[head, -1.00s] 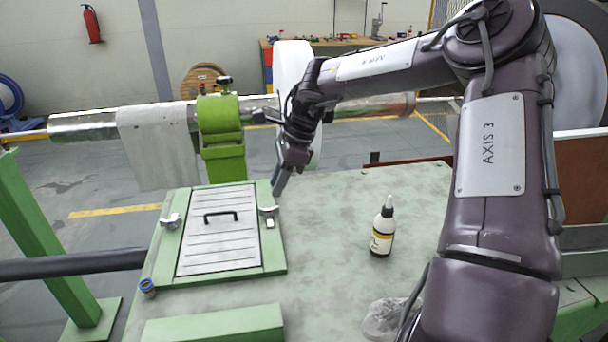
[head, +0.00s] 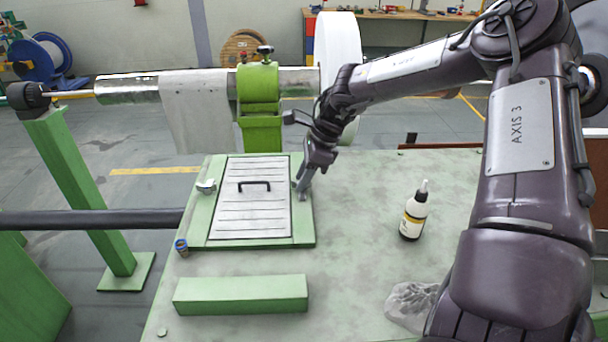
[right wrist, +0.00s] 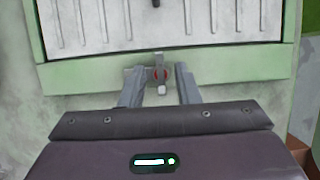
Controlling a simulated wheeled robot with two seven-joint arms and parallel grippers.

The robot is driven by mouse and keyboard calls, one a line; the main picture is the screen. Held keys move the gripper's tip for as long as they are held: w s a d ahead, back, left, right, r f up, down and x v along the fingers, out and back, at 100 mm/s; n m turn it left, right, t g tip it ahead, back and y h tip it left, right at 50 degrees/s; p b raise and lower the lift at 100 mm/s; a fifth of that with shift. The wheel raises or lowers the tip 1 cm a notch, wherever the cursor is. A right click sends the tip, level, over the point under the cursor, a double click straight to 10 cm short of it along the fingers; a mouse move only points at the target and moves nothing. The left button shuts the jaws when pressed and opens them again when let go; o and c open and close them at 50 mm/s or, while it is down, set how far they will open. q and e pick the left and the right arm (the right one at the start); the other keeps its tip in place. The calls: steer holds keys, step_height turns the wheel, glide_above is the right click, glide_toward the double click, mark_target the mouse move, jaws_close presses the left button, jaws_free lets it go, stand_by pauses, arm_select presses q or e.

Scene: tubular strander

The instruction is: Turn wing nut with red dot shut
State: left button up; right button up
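The wing nut with the red dot (right wrist: 160,73) sits on the green frame of the hatch, at the middle of the right wrist view. My right gripper (right wrist: 159,92) is open, its two grey fingers on either side of the wing nut with a gap visible on both sides. In the head view my right gripper (head: 303,190) is at the right edge of the hatch frame and largely hides this wing nut. The hatch panel (head: 250,205) is light grey with a black handle. A second wing nut (head: 206,186) sits on the left edge of the frame. My left gripper is not seen.
A crumpled clear bag (head: 410,303) lies at the front. A green clamp (head: 259,95) rises behind.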

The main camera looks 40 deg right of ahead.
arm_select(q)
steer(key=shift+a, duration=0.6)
arm_select(e)
jaws_close()
